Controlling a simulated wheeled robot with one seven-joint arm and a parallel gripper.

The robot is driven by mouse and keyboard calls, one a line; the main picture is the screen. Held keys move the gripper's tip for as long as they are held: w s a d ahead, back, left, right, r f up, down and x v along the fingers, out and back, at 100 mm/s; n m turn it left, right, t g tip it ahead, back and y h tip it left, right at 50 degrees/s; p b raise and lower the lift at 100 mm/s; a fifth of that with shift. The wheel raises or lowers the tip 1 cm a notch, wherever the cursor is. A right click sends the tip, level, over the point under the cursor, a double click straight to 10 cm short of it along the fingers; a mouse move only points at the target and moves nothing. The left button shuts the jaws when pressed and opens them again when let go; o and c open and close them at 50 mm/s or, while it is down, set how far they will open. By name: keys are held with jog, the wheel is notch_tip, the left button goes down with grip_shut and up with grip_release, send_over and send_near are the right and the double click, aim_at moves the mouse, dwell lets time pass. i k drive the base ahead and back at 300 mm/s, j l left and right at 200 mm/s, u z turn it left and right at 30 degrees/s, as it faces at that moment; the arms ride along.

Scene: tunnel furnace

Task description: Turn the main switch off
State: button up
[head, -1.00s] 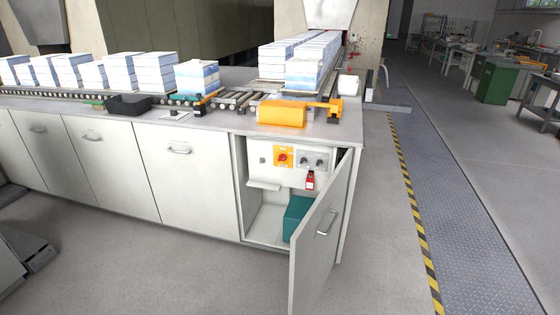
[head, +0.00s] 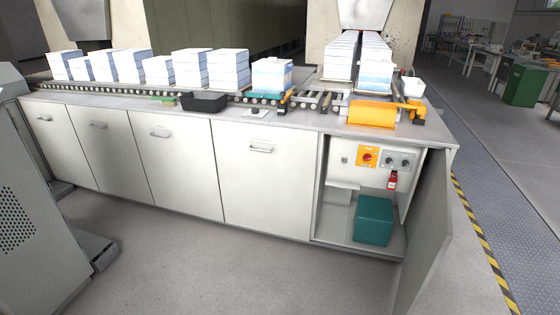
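The main switch (head: 367,157) is a red rotary knob on a yellow-orange plate. It sits on a white panel inside the open cabinet (head: 318,215) at the right end of the bench. Two dark knobs (head: 397,161) are on a grey plate to its right, and a small button is on its left. A red padlock-like item (head: 392,180) hangs below the knobs. The knob's exact setting is too small to tell. My gripper is not in view.
The cabinet door (head: 432,245) stands open towards the front right. A teal box (head: 373,220) sits on the cabinet floor. A grey machine housing (head: 35,190) stands at the left. The floor (head: 240,275) before the bench is clear. Stacked blocks (head: 228,68) line the conveyor.

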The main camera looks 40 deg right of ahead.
aim_at(366, 156)
jog(key=i+j+u, duration=0.1)
jog(key=i+u, duration=0.55)
jog(key=i+z, duration=0.3)
jog(key=i, duration=0.15)
jog(key=i+j+z, duration=0.3)
jog(key=i+l+z, duration=0.15)
jog(key=i+z, duration=0.15)
jog(key=z, duration=0.2)
jog(key=i+z, duration=0.25)
jog(key=z, duration=0.2)
jog(key=i+z, duration=0.3)
jog(key=z, duration=0.2)
jog(key=i+j+z, duration=0.25)
jog(key=z, duration=0.25)
jog(key=i+j+z, duration=0.25)
jog(key=i+z, duration=0.3)
jog(key=k+j, duration=0.05)
